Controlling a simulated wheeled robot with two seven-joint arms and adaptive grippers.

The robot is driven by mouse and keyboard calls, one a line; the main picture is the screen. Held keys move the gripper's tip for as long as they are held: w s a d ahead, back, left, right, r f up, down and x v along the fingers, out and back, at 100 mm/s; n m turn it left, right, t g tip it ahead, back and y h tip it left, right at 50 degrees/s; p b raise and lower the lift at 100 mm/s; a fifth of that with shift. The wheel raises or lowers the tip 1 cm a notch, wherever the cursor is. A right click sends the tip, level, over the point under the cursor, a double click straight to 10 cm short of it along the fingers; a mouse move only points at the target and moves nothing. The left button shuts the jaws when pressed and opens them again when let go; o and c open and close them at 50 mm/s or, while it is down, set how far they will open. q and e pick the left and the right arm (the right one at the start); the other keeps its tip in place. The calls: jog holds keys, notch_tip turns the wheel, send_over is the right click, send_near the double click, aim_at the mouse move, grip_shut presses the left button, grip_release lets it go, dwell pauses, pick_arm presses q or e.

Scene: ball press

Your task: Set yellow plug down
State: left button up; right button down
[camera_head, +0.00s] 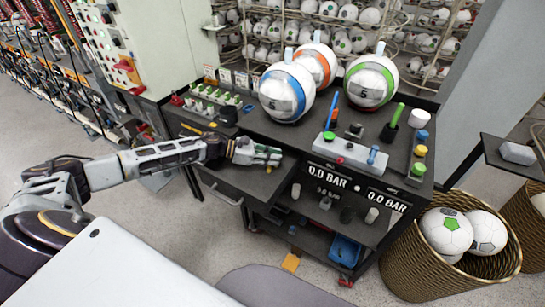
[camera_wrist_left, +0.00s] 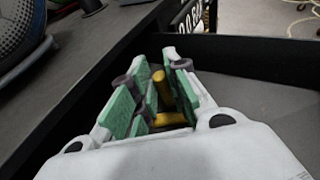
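My left gripper (camera_head: 268,156) hangs over the pulled-out drawer (camera_head: 232,183) at the left front of the dark bench. In the left wrist view, the gripper (camera_wrist_left: 158,80) has its green-padded fingers apart. A yellow plug (camera_wrist_left: 162,92) shows between and beyond the fingers, with a second yellow part (camera_wrist_left: 170,119) nearer the palm. Dark gaps show beside the plug, though contact with a pad is hard to judge. In the head view, a small yellow bit (camera_head: 268,169) shows just below the fingers. My right gripper is not in view.
Three balls, with blue (camera_head: 287,92), orange (camera_head: 318,62) and green (camera_head: 371,82) rings, stand on the bench top. A pressure panel (camera_head: 345,183) is right of the drawer. A basket of balls (camera_head: 400,262) stands at the right. The drawer's front area is bare.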

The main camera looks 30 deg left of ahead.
pick_arm(q)
jog(key=shift+o, duration=1.2)
jog(key=shift+r, duration=0.25)
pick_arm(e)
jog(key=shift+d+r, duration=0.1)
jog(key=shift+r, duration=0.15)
pick_arm(q)
jog(key=shift+v, duration=1.45)
jog(key=shift+b+v, duration=0.9)
jog(key=shift+v, duration=3.55)
jog(key=shift+a, duration=0.1)
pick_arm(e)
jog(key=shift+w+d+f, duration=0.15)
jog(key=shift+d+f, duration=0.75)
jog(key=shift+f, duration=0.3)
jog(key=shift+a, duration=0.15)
